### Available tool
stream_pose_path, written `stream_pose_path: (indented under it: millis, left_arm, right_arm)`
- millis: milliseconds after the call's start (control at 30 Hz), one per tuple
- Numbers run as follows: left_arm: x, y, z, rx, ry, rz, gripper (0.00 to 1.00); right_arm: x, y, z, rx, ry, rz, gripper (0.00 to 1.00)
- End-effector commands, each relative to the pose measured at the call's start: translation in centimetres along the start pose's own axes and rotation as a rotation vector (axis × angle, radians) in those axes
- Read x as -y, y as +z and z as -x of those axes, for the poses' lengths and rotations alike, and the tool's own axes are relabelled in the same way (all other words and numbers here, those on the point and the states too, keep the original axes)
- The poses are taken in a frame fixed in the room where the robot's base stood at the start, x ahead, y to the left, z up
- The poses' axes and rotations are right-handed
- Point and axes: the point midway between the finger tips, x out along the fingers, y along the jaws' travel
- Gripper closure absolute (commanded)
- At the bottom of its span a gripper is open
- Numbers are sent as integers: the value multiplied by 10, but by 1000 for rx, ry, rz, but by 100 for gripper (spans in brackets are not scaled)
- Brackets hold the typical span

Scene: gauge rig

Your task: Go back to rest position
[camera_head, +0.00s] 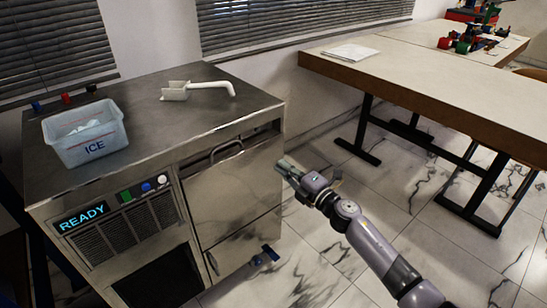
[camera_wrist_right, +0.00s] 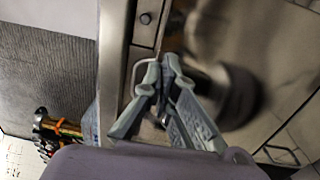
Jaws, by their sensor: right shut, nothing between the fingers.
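My right gripper (camera_head: 287,167) is shut and empty in the head view, in the air beside the right front of the steel ice machine (camera_head: 235,185). It also shows in the right wrist view (camera_wrist_right: 165,62), its fingertips together near a metal handle. I cannot tell whether they touch it. My right arm comes in from the lower right, stretched out toward the machine. My left gripper is in no view.
On the machine stand a clear ICE bin (camera_head: 88,148) and a white scoop (camera_head: 198,90). Its display (camera_head: 82,217) reads READY. A blue-handled valve (camera_head: 268,252) is low in front. A long table (camera_head: 430,75) stands at right. The marble floor between is free.

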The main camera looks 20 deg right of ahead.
Motion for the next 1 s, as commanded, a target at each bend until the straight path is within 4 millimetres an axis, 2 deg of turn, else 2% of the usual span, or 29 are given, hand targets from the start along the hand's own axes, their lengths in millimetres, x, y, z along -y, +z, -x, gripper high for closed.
stream_pose_path:
  millis: [33, 133, 400, 467, 533, 567, 633, 767, 800, 900, 1000]
  left_arm:
    - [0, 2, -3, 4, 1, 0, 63]
    - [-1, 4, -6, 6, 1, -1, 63]
    - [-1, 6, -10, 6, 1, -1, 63]
    - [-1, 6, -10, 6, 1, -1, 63]
    - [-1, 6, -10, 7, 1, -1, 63]
    - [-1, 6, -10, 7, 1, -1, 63]
    - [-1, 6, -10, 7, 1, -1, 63]
    - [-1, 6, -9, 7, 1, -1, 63]
    - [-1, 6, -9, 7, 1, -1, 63]
    - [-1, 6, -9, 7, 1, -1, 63]
    - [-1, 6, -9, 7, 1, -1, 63]
  right_arm:
    - [-1, -1, 10, -2, -2, 1, 100]
    - [-1, 0, 23, -1, -2, 1, 100]
    - [-2, -1, 34, 0, 0, -2, 100]
    - [2, -1, 36, 15, -4, -24, 100]
    - [16, 0, 42, 66, -16, -93, 100]
    - [25, 1, 47, 101, -25, -141, 100]
    - [57, 2, 65, 215, -65, -288, 100]
    - [136, -4, 118, 476, -196, -598, 100]
    - [159, -9, 137, 551, -245, -679, 100]
    - [213, -32, 186, 721, -376, -861, 100]
    - [256, -63, 234, 867, -511, -1013, 100]
